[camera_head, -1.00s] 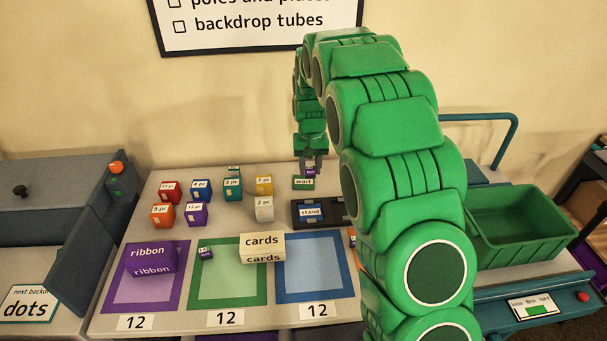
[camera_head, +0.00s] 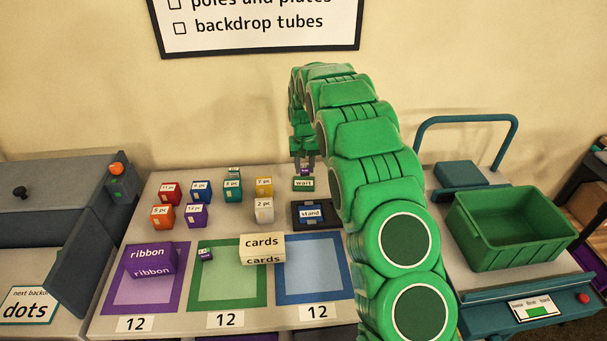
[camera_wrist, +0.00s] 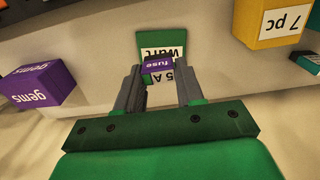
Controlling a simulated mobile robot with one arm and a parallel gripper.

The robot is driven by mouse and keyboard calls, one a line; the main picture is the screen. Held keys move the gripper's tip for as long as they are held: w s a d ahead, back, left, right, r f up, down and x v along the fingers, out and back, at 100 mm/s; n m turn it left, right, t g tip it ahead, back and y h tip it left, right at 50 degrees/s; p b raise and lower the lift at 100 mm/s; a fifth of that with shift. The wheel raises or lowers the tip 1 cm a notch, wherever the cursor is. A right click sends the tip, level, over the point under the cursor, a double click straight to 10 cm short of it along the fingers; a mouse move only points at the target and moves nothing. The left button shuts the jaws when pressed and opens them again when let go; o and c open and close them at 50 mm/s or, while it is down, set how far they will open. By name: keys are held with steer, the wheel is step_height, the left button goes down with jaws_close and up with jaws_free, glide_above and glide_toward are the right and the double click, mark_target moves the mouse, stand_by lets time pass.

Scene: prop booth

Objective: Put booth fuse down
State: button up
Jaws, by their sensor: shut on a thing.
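My gripper (camera_head: 304,165) is at the far side of the table, shut on the booth fuse (camera_head: 305,171). The fuse is a small purple block with a white front; in the wrist view (camera_wrist: 158,66) it reads "fuse" and "5 A" between the fingertips. A green pad marked "wait" (camera_head: 304,184) lies just in front of and below it in the head view. In the wrist view the fuse covers part of this pad (camera_wrist: 150,42). I cannot tell whether the fuse touches the table.
A dark tray holds a blue "stand" card (camera_head: 311,214) nearby. Several coloured boxes, including a yellow "7 pc" box (camera_head: 265,187), stand to the left. A purple "gems" box (camera_wrist: 35,86) shows in the wrist view. A green bin (camera_head: 512,238) is at right.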

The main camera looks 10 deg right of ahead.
mark_target(304, 182)
steer(key=shift+w+f, duration=0.9)
steer(key=shift+f, duration=1.65)
steer(key=shift+f, duration=0.15)
steer(key=o, duration=1)
